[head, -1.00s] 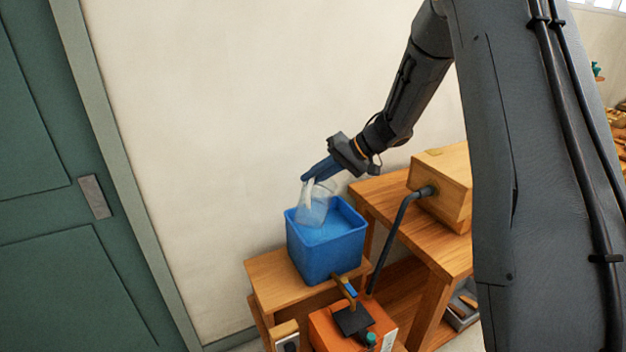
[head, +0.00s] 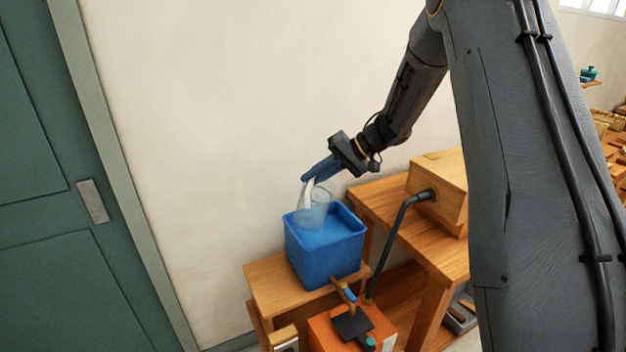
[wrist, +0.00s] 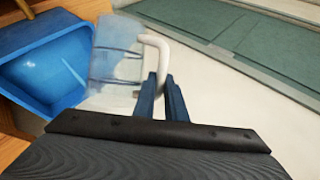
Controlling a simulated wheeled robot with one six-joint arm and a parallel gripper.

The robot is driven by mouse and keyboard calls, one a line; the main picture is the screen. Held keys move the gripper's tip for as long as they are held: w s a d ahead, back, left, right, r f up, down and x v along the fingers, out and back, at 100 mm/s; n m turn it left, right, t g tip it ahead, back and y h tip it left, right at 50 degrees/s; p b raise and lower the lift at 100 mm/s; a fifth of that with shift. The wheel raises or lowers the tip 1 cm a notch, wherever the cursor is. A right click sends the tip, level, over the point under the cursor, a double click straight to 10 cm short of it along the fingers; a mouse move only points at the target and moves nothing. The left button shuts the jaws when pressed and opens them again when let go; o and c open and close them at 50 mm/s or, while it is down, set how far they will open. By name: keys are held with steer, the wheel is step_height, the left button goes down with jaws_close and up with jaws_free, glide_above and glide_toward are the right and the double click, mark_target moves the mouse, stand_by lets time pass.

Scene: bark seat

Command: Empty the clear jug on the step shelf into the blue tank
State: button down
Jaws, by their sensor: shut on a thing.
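My gripper (head: 308,179) is shut on the white handle of the clear jug (head: 317,212). The jug hangs over the open top of the blue tank (head: 322,262), looking tilted, with its lower part in front of the tank's back rim. In the wrist view, my fingertips (wrist: 162,88) pinch the handle (wrist: 158,50), and the jug (wrist: 115,62) overlaps the tank's edge (wrist: 42,47). Faint blue bands show on the jug; I cannot tell how much liquid is in it. A pale streak shows inside the tank; I cannot tell whether it is a stream or a reflection.
The tank stands on a wooden step (head: 265,285). An orange box (head: 325,335) and a brass tap (head: 343,290) are in front. A wooden bench (head: 385,205) with a wooden box (head: 438,185) and a dark pipe (head: 388,240) is at the right. A green door (head: 60,200) is left.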

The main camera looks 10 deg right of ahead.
steer(key=shift+w+d+r, duration=0.15)
steer(key=shift+w+d, duration=0.05)
steer(key=shift+w, duration=0.1)
steer(key=shift+w+d+r+m+g, duration=0.2)
steer(key=shift+w+m+g, duration=0.1)
steer(key=shift+w, duration=0.15)
steer(key=shift+w+d+r+y, duration=0.1)
steer(key=shift+w+d+y, duration=0.05)
steer(key=shift+w+y, duration=0.15)
steer(key=shift+w+d+r+m+g, duration=0.1)
steer(key=shift+w+r+m+g, duration=0.05)
steer(key=shift+w+m+g, duration=0.15)
steer(key=shift+w+d, duration=0.1)
